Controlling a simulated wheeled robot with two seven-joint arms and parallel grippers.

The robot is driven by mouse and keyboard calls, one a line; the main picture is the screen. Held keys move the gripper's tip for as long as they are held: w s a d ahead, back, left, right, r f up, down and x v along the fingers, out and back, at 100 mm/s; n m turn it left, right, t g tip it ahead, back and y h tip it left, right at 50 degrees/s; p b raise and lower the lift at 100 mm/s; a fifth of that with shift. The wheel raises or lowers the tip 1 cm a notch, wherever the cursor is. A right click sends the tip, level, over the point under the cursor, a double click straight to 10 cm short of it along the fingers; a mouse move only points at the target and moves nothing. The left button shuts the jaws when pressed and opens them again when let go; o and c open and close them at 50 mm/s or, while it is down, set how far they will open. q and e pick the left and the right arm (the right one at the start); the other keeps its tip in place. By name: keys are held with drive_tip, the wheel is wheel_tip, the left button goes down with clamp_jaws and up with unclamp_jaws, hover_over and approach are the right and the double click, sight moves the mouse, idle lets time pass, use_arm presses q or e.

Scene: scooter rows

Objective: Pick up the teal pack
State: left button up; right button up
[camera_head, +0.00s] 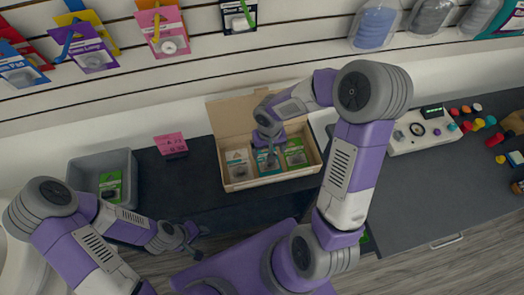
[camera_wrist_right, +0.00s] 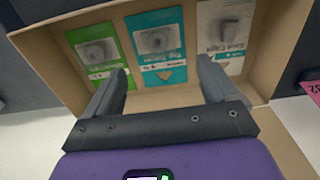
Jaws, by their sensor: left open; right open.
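The teal pack (camera_head: 268,167) stands in the middle of an open cardboard box (camera_head: 233,186), between a white pack and a green pack. It also shows in the right wrist view (camera_wrist_right: 155,42), with a dark picture on its front. My right gripper (camera_head: 268,147) is over the box, in front of the teal pack. In the right wrist view my right gripper (camera_wrist_right: 162,72) is open, its fingers on either side of the teal pack's lower part, and nothing is held. My left gripper (camera_head: 192,243) is open and empty, low at the left, away from the box.
The white pack (camera_wrist_right: 222,35) and green pack (camera_wrist_right: 98,50) flank the teal pack closely. A grey bin (camera_head: 85,172) with a green pack stands at the left. A pink card sign (camera_head: 171,145) is between bin and box. Packs hang on the wall above.

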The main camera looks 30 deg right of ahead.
wheel_tip(320, 180, down, 7)
drive_tip(key=shift+s+d+f+b, duration=0.1)
drive_tip(key=shift+s+f+b, duration=0.05)
drive_tip(key=shift+b, duration=1)
drive_tip(key=c, duration=1.1)
drive_tip(key=shift+r+p, duration=1.65)
drive_tip(key=shift+r, duration=3.4)
